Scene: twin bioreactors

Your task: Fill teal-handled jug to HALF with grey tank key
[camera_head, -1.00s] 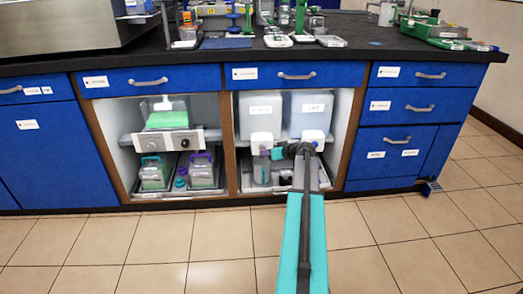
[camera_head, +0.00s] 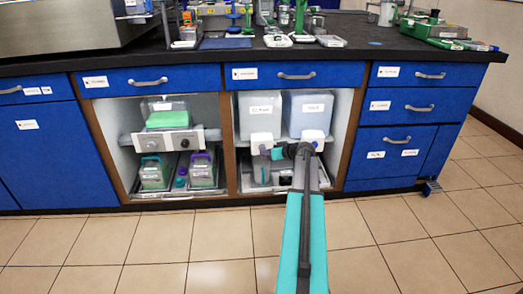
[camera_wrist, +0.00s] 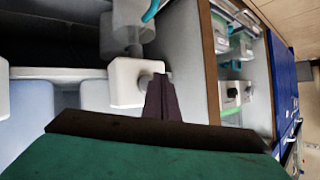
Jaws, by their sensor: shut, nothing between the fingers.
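Two pale tanks stand in the right open cabinet, the left one (camera_head: 260,108) and the right one (camera_head: 306,113), each with a white tap block below. The right tap has a blue key (camera_head: 315,144). In the wrist view, a white tap block (camera_wrist: 125,82) has a light grey knob (camera_wrist: 153,72) on its side. My gripper (camera_wrist: 164,90) is shut and empty, its tips beside this knob; contact is unclear. In the head view, my gripper (camera_head: 266,153) is at the left tap. A teal handle (camera_wrist: 151,10) shows beside a greyish clear vessel (camera_wrist: 124,35); its fill level is unclear.
The left cabinet holds a teal-handled box-like vessel (camera_head: 153,174), a purple-handled one (camera_head: 201,172) and a device with a green-filled container (camera_head: 167,118). A wooden divider (camera_head: 229,150) separates the bays.

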